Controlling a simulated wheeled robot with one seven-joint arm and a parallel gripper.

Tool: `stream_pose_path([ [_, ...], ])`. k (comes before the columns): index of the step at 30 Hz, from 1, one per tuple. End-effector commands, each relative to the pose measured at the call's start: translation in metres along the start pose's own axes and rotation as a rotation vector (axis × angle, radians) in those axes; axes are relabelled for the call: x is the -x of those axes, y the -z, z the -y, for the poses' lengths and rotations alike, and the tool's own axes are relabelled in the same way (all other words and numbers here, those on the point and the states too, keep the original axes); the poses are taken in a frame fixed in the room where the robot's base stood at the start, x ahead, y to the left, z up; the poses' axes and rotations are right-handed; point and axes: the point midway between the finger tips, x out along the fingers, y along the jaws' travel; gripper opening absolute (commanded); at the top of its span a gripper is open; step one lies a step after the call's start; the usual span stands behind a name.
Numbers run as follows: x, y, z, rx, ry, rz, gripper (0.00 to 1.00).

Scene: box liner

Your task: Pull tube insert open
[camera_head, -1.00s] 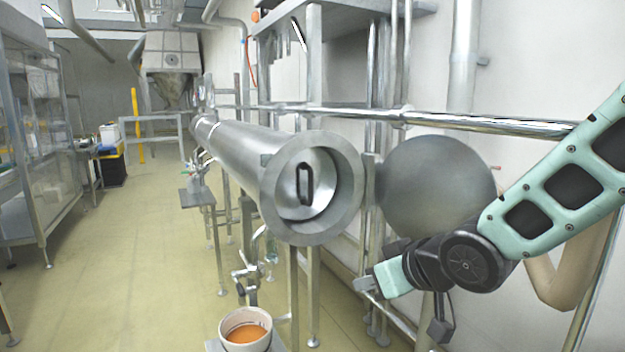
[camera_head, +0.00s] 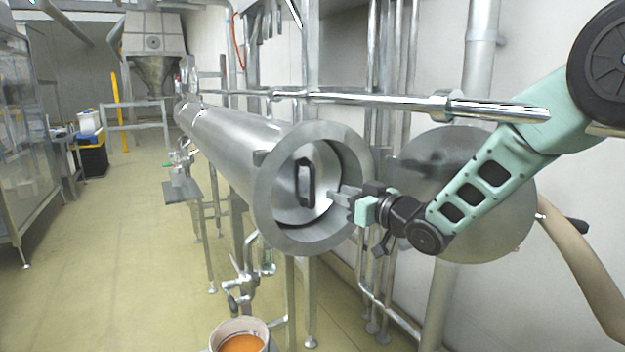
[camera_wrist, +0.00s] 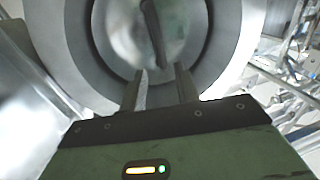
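The tube (camera_head: 240,140) is a long grey metal pipe with its round mouth facing me. The tube insert (camera_head: 322,172) is a shiny disc recessed in that mouth, with a dark upright handle (camera_head: 305,182) at its middle. In the wrist view the handle (camera_wrist: 153,30) stands just beyond my fingertips. My gripper (camera_head: 336,194) is at the right part of the tube mouth, to the right of the handle. In the wrist view its two fingers (camera_wrist: 160,76) are apart with nothing between them, and the handle lies ahead of the gap.
The round metal door (camera_head: 500,215) hangs open to the right, behind my arm. A horizontal pipe (camera_head: 375,99) runs above the tube. A bucket of orange liquid (camera_head: 240,340) stands low in front.

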Motion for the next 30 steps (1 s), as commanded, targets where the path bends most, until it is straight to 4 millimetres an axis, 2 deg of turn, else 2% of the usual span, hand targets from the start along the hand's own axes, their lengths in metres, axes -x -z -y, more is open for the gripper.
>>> stream_pose_path([
  [1, -0.012, 0.002, 0.001, 0.000, 0.002, 0.000, 0.31],
  [9, -0.067, 0.002, 0.001, 0.001, 0.001, 0.000, 0.31],
  [15, -0.094, 0.001, 0.000, 0.001, 0.000, 0.000, 0.31],
  [21, -0.104, 0.000, 0.000, 0.000, -0.001, 0.001, 0.31],
  [29, -0.105, 0.000, 0.000, 0.000, -0.001, 0.001, 0.31],
  [30, -0.105, 0.000, 0.000, 0.000, -0.001, 0.001, 0.23],
])
